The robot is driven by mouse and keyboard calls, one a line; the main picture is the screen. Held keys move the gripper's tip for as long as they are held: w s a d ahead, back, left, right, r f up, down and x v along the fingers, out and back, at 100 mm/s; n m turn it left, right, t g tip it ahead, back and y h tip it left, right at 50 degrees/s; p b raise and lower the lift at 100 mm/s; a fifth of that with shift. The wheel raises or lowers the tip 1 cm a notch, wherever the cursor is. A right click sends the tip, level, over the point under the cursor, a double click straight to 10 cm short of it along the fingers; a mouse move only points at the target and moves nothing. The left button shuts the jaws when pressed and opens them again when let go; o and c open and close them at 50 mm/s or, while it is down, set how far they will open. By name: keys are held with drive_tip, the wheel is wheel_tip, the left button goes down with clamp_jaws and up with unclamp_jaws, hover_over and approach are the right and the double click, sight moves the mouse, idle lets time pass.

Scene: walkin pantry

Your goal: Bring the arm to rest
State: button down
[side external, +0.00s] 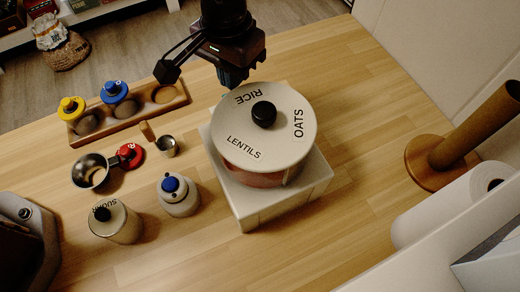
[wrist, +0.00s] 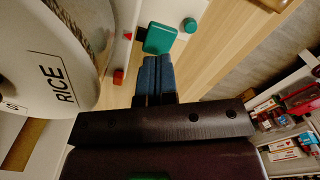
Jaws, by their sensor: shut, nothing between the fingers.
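My gripper (side external: 234,77) hangs just behind the round lidded container, above the table, near the lid's far edge. In the wrist view my gripper (wrist: 153,62) has its two blue fingers pressed together with nothing between them. The container's white lid (side external: 237,122) has a black knob (side external: 264,113) and the words RICE, OATS and LENTILS. Part of the lid also shows at the left of the wrist view (wrist: 35,60). The container sits on a white square base (side external: 255,210). A green piece (wrist: 160,38) shows just beyond my fingertips; whether they touch it I cannot tell.
A wooden tray (side external: 125,124) with yellow- and blue-lidded jars stands at left. In front are a metal scoop (side external: 91,172), a red lid (side external: 130,155), a small metal cup (side external: 166,146) and two canisters (side external: 179,194). A paper-towel holder (side external: 440,152) stands right. The table's back right is clear.

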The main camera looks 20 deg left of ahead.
drive_tip(key=s+a+r+n+t, duration=0.1)
drive_tip(key=s+a+r, duration=0.1)
drive_tip(key=a+r, duration=0.75)
drive_tip(key=s+a+r+t, duration=0.2)
drive_tip(key=s+a+r, duration=0.1)
drive_tip(key=a+r, duration=0.65)
drive_tip(key=s+a+r+n+t, duration=0.1)
drive_tip(key=s+a, duration=0.5)
drive_tip(key=s, duration=0.2)
drive_tip(key=s+a+r+n+t, duration=0.1)
drive_tip(key=s+a, duration=0.5)
drive_tip(key=s, duration=0.2)
drive_tip(key=shift+s+t, duration=0.25)
drive_tip(key=shift+t, duration=0.05)
drive_tip(key=shift+r, duration=0.1)
